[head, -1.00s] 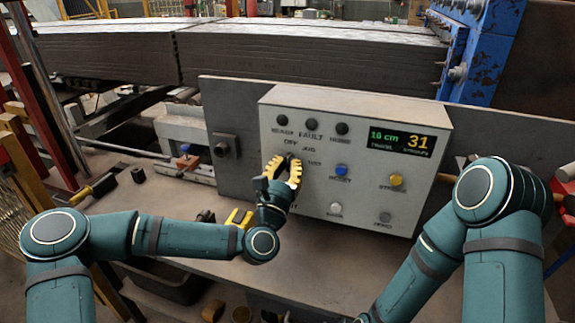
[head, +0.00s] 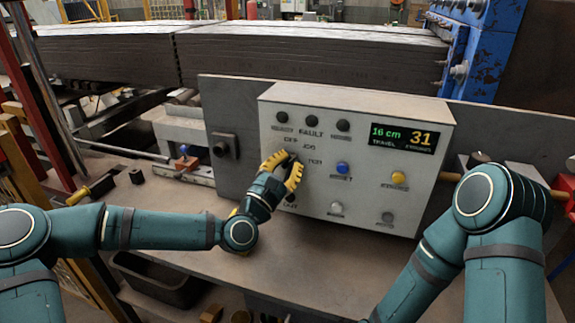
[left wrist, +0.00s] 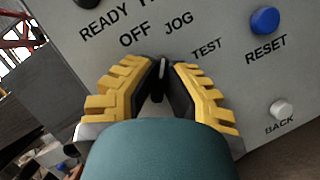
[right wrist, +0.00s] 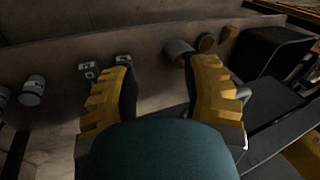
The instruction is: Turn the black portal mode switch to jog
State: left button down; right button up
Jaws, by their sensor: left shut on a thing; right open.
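The black mode switch (left wrist: 160,78) is on the light grey control box (head: 375,105), below the printed words OFF, JOG and TEST. In the left wrist view its visible tip points up toward the gap between OFF and JOG; its exact setting is hard to tell. My left gripper (head: 290,158) is shut on the switch, a yellow finger on each side; it also shows in the left wrist view (left wrist: 158,72). The fingers hide much of the knob. My right gripper (right wrist: 158,65) is open and empty, away from the box, and outside the head view.
A blue RESET button (head: 342,168), a yellow button (head: 398,177) and a grey BACK button (head: 336,208) stand near the switch. A lit display (head: 403,136) is at upper right. A dark bin (head: 160,280) sits below the bench (head: 215,245); the bench front is mostly clear.

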pick_arm(q)
jog(key=shift+r+m+g, duration=0.1)
jog(key=shift+m+g, duration=0.3)
jog(key=shift+m, duration=0.7)
jog(key=c, duration=1)
grip_release()
jog(key=v, duration=1.2)
jog(key=shift+w+a, duration=0.1)
jog(key=shift+f, duration=0.2)
